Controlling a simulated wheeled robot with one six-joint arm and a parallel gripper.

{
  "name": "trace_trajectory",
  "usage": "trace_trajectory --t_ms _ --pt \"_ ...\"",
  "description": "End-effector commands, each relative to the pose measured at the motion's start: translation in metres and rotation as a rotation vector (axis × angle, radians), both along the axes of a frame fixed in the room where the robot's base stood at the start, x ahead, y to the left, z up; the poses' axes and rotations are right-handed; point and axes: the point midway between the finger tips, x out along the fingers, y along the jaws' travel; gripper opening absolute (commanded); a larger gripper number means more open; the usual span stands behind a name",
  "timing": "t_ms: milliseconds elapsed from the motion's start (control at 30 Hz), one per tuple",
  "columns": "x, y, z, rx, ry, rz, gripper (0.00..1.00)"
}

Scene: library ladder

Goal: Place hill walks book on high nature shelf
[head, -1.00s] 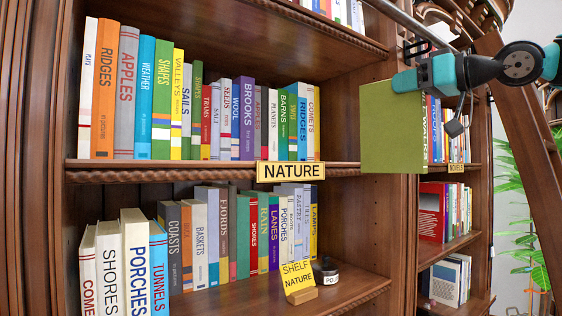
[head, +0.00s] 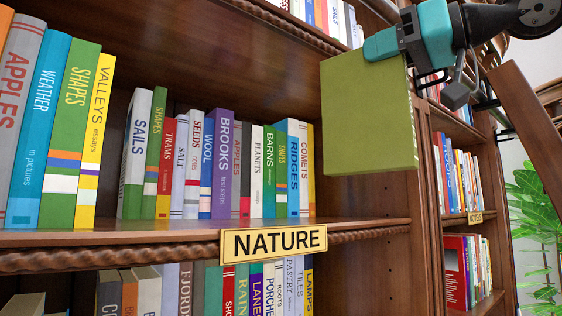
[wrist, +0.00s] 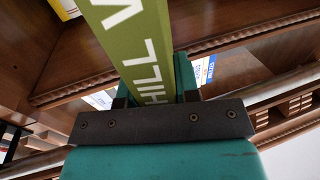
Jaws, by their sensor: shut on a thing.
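The hill walks book (head: 368,125) is olive green and hangs upright below my gripper (head: 385,45), in front of the right end of the nature shelf. My teal gripper is shut on its upper edge. In the wrist view, the book's spine (wrist: 135,40) shows the white letters "HILL W" between the fingers (wrist: 155,85). The nature shelf (head: 120,238) carries a yellow NATURE sign (head: 274,243) on its front edge. Several books stand on it, ending at the right with a yellow COMETS book (head: 306,170). The held book partly hides the shelf's right side wall.
Bare shelf shows right of the COMETS book, before the wooden upright (head: 425,200). A narrow gap lies between the VALLEYS book (head: 95,140) and the SAILS book (head: 136,150). A sloping ladder rail (head: 525,125) stands at the right. Another bookcase (head: 465,215) is behind it.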

Motion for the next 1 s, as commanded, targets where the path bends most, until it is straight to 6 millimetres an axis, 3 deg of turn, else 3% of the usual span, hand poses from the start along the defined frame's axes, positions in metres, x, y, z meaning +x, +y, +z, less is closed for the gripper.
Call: trace_trajectory --t_ms 400,700,800,1000 --pt "0.067 0.089 0.004 0.000 0.004 0.006 0.00" --pt "0.110 0.142 0.004 -0.001 0.002 0.001 0.00" --pt "0.109 0.137 -0.017 0.000 0.001 -0.004 0.00" --pt "0.109 0.137 -0.030 0.000 0.000 -0.003 0.00"
